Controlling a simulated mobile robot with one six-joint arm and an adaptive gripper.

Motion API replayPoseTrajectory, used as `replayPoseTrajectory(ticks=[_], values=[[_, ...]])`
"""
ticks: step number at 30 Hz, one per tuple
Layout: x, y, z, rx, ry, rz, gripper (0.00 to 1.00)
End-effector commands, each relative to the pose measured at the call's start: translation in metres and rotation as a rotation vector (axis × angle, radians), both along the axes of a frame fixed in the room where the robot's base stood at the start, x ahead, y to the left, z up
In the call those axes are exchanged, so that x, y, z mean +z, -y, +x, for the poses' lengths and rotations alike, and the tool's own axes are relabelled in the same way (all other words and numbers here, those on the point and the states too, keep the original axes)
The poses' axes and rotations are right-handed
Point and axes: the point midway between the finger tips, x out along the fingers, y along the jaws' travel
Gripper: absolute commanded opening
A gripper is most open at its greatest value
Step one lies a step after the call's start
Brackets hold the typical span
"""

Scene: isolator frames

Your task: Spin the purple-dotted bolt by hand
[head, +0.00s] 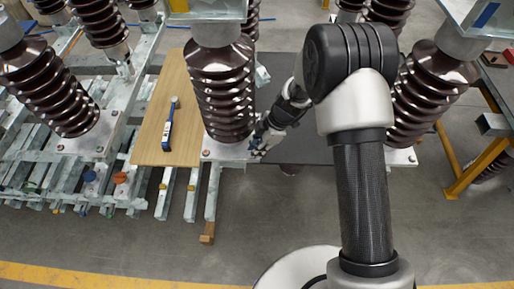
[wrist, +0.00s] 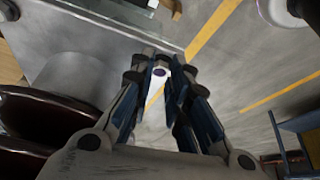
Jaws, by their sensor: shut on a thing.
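The purple-dotted bolt (wrist: 160,72) shows in the wrist view as a dark round head with a purple top, between my fingertips. My gripper (wrist: 159,76) is shut on it, with one finger at each side. In the head view my gripper (head: 262,141) is at the front right corner of the base plate (head: 228,150) under the middle brown insulator (head: 222,90). The bolt cannot be made out in that view, where the fingers cover the corner.
A wooden board (head: 150,125) with a blue-handled tool (head: 168,130) lies left of the middle insulator. A dark panel (head: 315,150) lies behind and right of my gripper. More insulators (head: 50,88) stand on both sides. A yellow stand (head: 470,165) is at the right. The front floor is open.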

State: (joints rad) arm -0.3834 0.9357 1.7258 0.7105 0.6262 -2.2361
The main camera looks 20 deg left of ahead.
Motion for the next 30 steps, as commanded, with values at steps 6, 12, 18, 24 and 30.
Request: replayPoseTrajectory(ticks=[6, 12, 18, 24, 30], values=[[-0.0006, 0.0003, 0.0001, -0.004, 0.001, -0.001, 0.0], [-0.0028, 0.0005, -0.0004, -0.049, 0.002, 0.0, 0.0], [-0.0056, 0.0007, -0.0014, -0.168, 0.004, 0.0, 0.0], [-0.0074, 0.0011, -0.0037, -0.345, 0.005, 0.0, 0.0], [-0.006, 0.0011, -0.0059, -0.535, 0.005, 0.0, 0.0]])
